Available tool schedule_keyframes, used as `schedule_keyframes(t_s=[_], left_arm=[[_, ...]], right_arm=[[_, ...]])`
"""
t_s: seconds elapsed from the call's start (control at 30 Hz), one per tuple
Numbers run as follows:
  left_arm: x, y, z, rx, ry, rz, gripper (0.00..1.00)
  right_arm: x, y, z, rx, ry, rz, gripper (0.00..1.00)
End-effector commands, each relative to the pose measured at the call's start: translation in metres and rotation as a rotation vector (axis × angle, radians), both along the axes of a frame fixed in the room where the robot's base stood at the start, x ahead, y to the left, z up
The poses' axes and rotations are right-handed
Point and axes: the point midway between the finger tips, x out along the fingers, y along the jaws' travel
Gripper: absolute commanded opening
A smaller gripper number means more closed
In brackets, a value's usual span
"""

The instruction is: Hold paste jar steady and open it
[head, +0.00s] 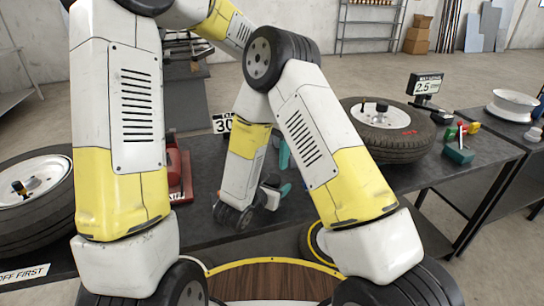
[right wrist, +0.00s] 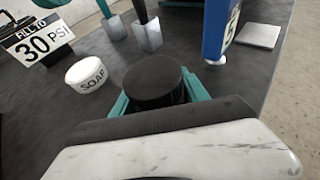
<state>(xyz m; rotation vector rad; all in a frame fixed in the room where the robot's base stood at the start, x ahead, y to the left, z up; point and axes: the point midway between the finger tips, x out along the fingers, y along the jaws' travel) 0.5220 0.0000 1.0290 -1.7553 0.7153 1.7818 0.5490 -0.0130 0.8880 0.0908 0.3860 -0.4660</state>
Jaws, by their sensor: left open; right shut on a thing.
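The paste jar, seen by its round black lid (right wrist: 154,84), stands in the middle of the right wrist view. My right gripper (right wrist: 158,96) is shut on it, with one teal finger on each side below the lid. The jar's body is mostly hidden. My left gripper (head: 284,167) is open; teal fingers show over the workbench in the head view, partly covered by my arms. I cannot clearly make out the jar in the head view. No left finger is seen touching the lid in the right wrist view.
A white SOAP tub (right wrist: 87,74) sits left of the jar, near the 30 PSI sign (right wrist: 38,40). A tire (head: 388,130) lies on the workbench, right; a wheel (head: 38,190) is left.

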Motion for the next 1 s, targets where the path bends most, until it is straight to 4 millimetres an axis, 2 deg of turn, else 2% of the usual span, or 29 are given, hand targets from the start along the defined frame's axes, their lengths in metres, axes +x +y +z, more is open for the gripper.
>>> schedule_keyframes(t_s=[0.1,1.0], left_arm=[[-0.0004,0.0001,-0.0017,-0.002,0.006,-0.280,0.65],[0.0006,0.0006,0.0008,-0.026,0.013,-2.407,0.65]], right_arm=[[0.0001,0.0000,0.0003,0.000,-0.001,0.000,0.00],[0.0001,0.0000,0.0003,0.000,-0.001,0.000,0.00]])
